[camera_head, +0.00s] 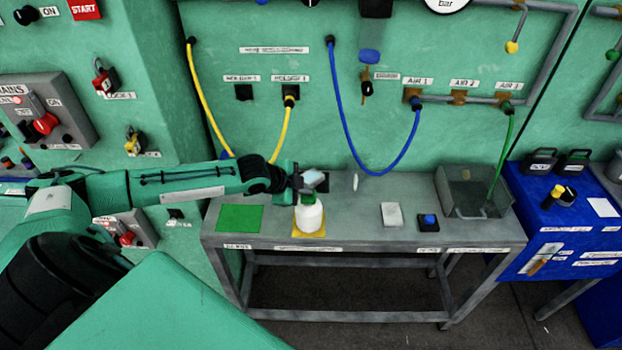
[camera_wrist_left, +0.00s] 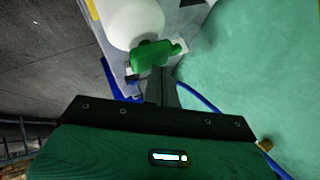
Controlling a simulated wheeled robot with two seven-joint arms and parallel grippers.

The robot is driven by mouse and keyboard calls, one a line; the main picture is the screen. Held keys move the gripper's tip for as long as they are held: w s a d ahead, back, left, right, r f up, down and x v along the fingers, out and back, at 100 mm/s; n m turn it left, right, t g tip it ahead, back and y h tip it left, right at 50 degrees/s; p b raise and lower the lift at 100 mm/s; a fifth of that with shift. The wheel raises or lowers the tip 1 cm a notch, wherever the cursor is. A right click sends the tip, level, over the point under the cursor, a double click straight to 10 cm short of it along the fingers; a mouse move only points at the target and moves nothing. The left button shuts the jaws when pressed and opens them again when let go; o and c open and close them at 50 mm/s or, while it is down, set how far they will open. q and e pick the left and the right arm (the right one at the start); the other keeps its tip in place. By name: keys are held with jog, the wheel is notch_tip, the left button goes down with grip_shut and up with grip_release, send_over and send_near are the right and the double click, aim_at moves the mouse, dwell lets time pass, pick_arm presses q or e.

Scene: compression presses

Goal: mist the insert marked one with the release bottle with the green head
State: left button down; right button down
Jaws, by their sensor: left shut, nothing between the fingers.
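The white release bottle (camera_head: 309,216) stands upright on a yellow mat (camera_head: 297,234) on the grey bench. In the left wrist view its white body (camera_wrist_left: 133,22) and green head (camera_wrist_left: 156,56) show just beyond my fingers. My left gripper (camera_head: 308,184) is over the top of the bottle and covers most of its head in the head view. In the wrist view the gripper (camera_wrist_left: 160,88) is shut, its fingers close together just short of the green head; I cannot tell if they touch it. No insert with a readable number one shows. My right gripper is not in view.
On the bench (camera_head: 350,222) are a green mat (camera_head: 240,218), a pale block (camera_head: 391,214), a black box with a blue button (camera_head: 429,223) and a grey open bin (camera_head: 473,205). Blue (camera_head: 372,172) and yellow (camera_head: 206,105) hoses hang behind. A blue cabinet (camera_head: 560,225) stands right.

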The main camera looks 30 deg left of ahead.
aim_at(305, 197)
pick_arm(q)
jog(key=shift+r+p, duration=2.9)
jog(key=shift+r, duration=0.2)
jog(key=shift+f, duration=0.1)
jog(key=shift+d, duration=0.1)
